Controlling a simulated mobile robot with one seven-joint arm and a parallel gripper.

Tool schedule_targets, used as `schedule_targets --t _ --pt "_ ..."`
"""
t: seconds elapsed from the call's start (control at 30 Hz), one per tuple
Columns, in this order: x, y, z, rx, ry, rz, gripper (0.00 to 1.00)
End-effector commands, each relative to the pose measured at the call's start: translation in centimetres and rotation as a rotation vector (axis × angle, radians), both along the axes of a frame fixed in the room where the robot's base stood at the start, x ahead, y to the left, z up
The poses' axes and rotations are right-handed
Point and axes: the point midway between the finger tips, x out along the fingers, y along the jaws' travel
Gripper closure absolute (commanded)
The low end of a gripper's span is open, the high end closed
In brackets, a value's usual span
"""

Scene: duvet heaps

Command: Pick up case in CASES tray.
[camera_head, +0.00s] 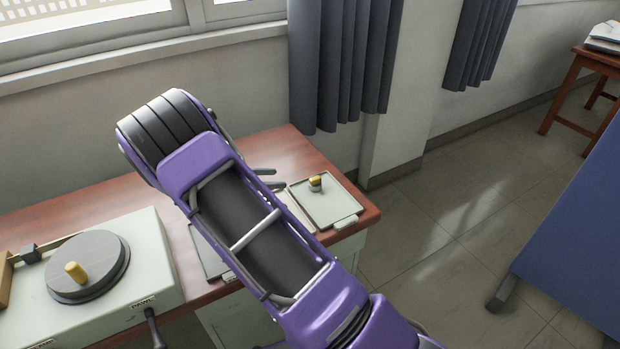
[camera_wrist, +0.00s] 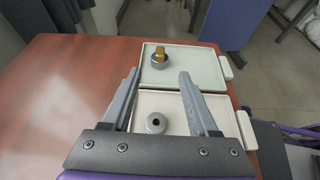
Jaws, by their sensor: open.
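In the wrist view, my gripper (camera_wrist: 159,75) is open and empty, its two fingers apart above the trays. A small grey round piece with a dark centre hole (camera_wrist: 155,123) lies in the nearer pale tray (camera_wrist: 225,113), seen between the fingers. The farther pale tray (camera_wrist: 205,66) holds a brass-topped piece on a dark round base (camera_wrist: 160,58). No tray label is readable, so I cannot tell which is CASES.
The trays stand on a reddish wooden desk (camera_head: 285,150). A pale machine box (camera_head: 160,260) with a grey disc (camera_head: 90,265) and brass knob (camera_head: 75,271) stands at left. A dark curtain (camera_head: 340,65) hangs behind. A blue panel (camera_head: 580,220) stands at right, with open floor between.

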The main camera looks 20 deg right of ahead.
Motion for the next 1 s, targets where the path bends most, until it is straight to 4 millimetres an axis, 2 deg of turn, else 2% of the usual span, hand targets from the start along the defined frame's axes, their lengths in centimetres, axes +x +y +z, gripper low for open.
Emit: schedule_targets --t 0.17,0.53,0.63,0.87,1.0 --pt "0.1 -2.4 -1.2 -0.018 0.029 -0.002 0.4" --pt "1.5 -9.4 -4.2 -0.015 0.025 -0.003 0.4" --pt "1.8 -10.4 -4.6 -0.016 0.024 -0.001 0.4" --pt "2.0 -11.5 -5.2 -0.015 0.023 -0.001 0.4" --pt "2.5 -12.8 -6.2 -0.015 0.024 -0.001 0.4"
